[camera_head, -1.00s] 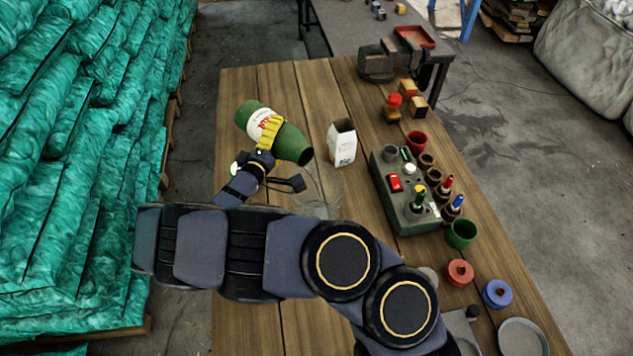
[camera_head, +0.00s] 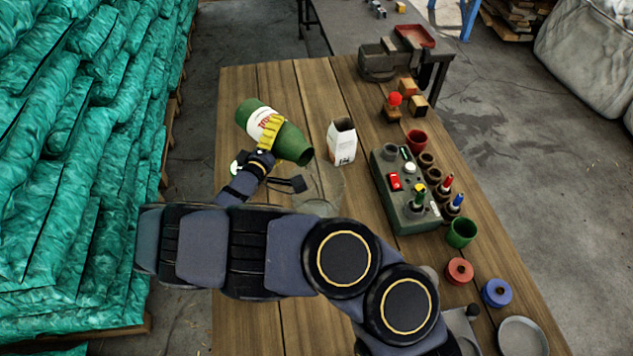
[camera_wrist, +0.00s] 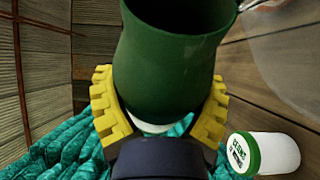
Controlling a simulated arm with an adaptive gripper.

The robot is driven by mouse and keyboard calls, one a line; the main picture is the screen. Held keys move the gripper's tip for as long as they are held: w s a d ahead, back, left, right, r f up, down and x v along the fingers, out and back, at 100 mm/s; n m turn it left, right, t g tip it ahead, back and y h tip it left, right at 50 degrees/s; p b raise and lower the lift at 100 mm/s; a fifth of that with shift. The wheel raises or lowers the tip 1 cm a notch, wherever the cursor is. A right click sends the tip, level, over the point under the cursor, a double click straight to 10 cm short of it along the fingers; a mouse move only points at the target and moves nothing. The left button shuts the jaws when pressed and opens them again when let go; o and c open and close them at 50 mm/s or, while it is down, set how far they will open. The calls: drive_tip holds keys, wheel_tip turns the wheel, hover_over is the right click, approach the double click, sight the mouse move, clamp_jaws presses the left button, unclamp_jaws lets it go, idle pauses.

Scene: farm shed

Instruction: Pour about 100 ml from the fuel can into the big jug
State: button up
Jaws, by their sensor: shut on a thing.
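The fuel can, a green bottle-shaped vessel (camera_head: 291,143) with a white, red-lettered label, is held tilted above the table, its open mouth toward the lower right. My gripper (camera_head: 270,132) has its yellow fingers shut around the can's middle. The wrist view shows the fingers (camera_wrist: 160,85) on both sides of the green can (camera_wrist: 165,60). A clear, see-through vessel, which looks like the big jug (camera_head: 326,187), stands just below and right of the can's mouth, partly behind my arm. Its clear wall shows at the wrist view's upper right (camera_wrist: 290,65). I cannot make out any liquid.
A white carton (camera_head: 341,145) stands close right of the can's mouth. A white tub with a green rim (camera_wrist: 268,153) is near my gripper. A green control box (camera_head: 405,190) and several cups line the right side. The table's far left is clear.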

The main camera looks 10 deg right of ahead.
drive_tip(key=shift+a+r, duration=0.1)
drive_tip(key=shift+w+f+n+g, duration=0.3)
drive_tip(key=shift+f+n, duration=0.35)
drive_tip(key=shift+n, duration=0.35)
drive_tip(key=shift+w+a+f+n, duration=0.2)
drive_tip(key=shift+w+f+n, duration=0.1)
drive_tip(key=shift+w+n, duration=0.2)
drive_tip(key=shift+n+g+y, duration=0.3)
idle(1.0)
